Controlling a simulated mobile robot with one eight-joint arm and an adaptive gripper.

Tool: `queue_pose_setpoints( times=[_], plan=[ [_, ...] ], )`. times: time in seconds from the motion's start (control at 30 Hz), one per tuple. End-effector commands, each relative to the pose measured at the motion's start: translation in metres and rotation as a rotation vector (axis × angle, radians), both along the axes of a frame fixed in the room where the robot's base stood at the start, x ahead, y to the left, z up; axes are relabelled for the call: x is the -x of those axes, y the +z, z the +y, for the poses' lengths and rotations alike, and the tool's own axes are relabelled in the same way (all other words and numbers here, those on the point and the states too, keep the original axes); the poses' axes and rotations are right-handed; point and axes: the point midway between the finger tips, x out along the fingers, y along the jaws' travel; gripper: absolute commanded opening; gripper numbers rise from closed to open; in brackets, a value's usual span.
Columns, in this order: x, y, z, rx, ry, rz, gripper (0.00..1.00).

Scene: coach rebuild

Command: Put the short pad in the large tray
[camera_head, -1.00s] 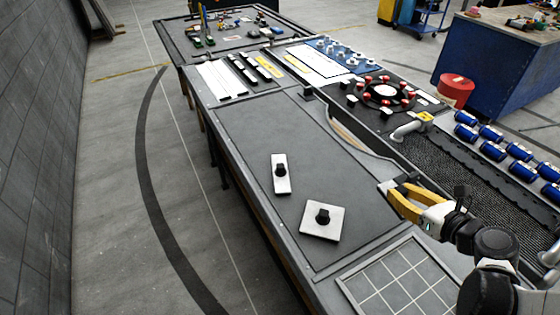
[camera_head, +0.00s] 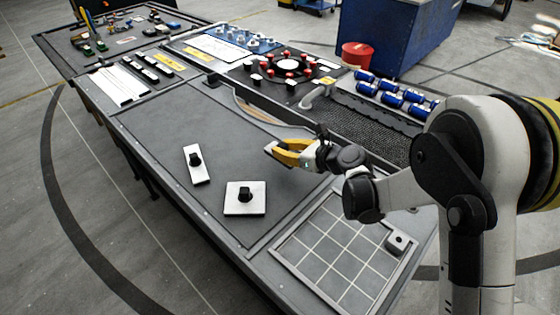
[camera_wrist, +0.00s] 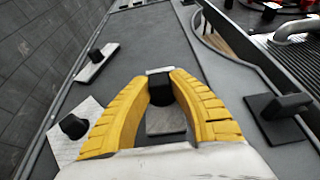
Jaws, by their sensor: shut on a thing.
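My gripper (camera_head: 276,150) has yellow fingers and is above the dark bench top. In the wrist view, my gripper (camera_wrist: 160,80) is shut on the black knob of a small pale pad, which I take for the short pad (camera_wrist: 166,121). The fingers partly hide this pad, and in the head view it is hardly visible. A grid-lined tray (camera_head: 283,262) with a raised rim, which may be the large tray, is at the near end of the bench, lower right of my gripper. A small grey block with a dark hole (camera_head: 397,243) is at its right side.
A long narrow pad (camera_head: 199,173) and a square pad (camera_head: 237,208), both with black knobs, lie left of my gripper. A black knobbed piece (camera_wrist: 275,120) shows at right in the wrist view.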

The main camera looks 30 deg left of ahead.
Motion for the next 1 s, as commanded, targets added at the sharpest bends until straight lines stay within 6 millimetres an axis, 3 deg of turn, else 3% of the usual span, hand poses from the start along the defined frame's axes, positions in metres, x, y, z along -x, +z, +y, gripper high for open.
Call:
queue_pose_setpoints(
  times=[0.17, 0.43, 0.8, 0.83, 0.87, 0.9, 1.0],
  plan=[
    [-0.006, -0.009, 0.009, 0.0, 0.0, 0.0, 0.0],
    [-0.006, -0.046, 0.008, 0.0, 0.0, 0.0, 0.0],
    [-0.006, -0.05, 0.008, 0.0, 0.0, 0.0, 0.0],
    [-0.006, -0.05, 0.008, 0.0, 0.0, 0.0, 0.26],
    [-0.006, -0.049, 0.008, 0.0, 0.0, 0.0, 0.35],
    [-0.006, -0.049, 0.008, 0.0, 0.0, 0.0, 0.42],
    [-0.006, -0.048, 0.008, 0.0, 0.0, 0.0, 0.42]
  ],
)
